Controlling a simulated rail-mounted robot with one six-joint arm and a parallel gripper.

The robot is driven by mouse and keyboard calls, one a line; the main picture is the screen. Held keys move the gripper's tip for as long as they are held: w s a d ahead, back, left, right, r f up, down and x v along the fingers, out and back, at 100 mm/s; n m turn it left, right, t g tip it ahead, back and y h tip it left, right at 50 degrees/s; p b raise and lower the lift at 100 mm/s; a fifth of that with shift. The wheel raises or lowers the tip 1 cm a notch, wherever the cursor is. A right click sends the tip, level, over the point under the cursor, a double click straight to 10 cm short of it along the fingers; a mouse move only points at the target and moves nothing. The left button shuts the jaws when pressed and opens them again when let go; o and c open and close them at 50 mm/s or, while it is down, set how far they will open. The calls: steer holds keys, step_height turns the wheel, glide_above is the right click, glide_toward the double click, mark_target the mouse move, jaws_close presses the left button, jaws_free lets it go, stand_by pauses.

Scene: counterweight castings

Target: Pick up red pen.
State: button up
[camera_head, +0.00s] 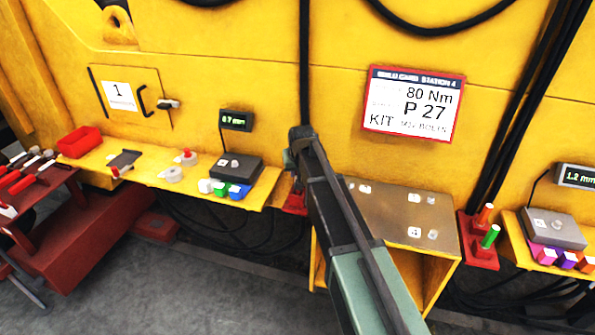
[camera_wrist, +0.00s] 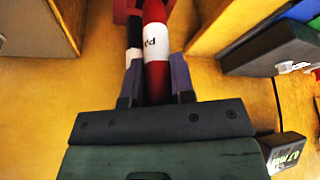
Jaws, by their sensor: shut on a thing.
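The red pen (camera_wrist: 154,12), with a white band bearing dark lettering, shows in the wrist view. My gripper (camera_wrist: 155,65) is shut on it, with one grey finger at each side. The pen's far end runs out of the top of the picture. A dark pen with a white band (camera_wrist: 134,54) stands close to its left, beside the left finger. A red holder block (camera_wrist: 121,8) shows behind the pens. I cannot tell whether the red pen is still seated in it. In the head view my arm hides the gripper and the pens; part of the red holder (camera_head: 294,201) shows beside the arm.
Yellow shelves flank the holder in the wrist view. In the head view, a shelf with a grey box (camera_head: 235,167) and coloured blocks is left of my arm. A metal-topped stand (camera_head: 400,215) and another red holder with orange and green pens (camera_head: 480,240) are right.

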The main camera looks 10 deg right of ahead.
step_height(320, 180, up, 17)
steer(key=p, duration=1.5)
